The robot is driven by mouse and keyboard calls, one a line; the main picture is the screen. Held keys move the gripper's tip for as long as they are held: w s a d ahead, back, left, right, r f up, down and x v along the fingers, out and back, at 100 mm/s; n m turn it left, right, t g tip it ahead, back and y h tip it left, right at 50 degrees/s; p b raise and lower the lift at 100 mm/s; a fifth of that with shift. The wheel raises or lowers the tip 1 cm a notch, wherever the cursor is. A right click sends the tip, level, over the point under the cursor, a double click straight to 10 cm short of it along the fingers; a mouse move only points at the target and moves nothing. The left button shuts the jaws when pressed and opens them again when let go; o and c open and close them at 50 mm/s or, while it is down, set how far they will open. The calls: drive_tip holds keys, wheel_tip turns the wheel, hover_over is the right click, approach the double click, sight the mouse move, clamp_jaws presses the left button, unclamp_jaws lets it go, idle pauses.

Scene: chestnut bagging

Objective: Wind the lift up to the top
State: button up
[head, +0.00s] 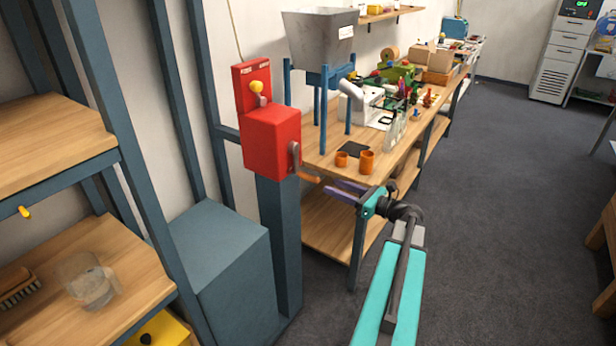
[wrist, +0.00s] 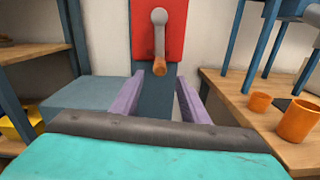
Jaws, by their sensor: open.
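A red winch box (head: 272,140) stands on a dark blue post (head: 280,245). Its grey crank arm (head: 294,157) hangs down and ends in an orange handle (head: 309,177). In the wrist view the crank arm (wrist: 159,35) points down, and the orange handle (wrist: 159,67) is at the upper middle. My gripper (head: 336,191) is open and empty, its purple fingers pointing at the handle. In the wrist view the handle shows above and between the fingertips (wrist: 160,76); I cannot tell whether it lies between them in depth. Which part is the lift's moving platform is unclear.
A wooden workbench (head: 330,163) with a hopper (head: 320,38) and orange cups (head: 366,162) stands right of the winch. A blue-grey block (head: 220,255) and wooden shelves (head: 45,140) are on the left. The grey floor (head: 500,200) at right is clear.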

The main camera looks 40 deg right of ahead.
sight(298, 173)
drive_tip(key=p+x, duration=0.2)
drive_tip(key=x, duration=0.9)
drive_tip(key=shift+w+a+p, duration=0.15)
drive_tip(key=shift+w+p, duration=0.25)
clamp_jaws()
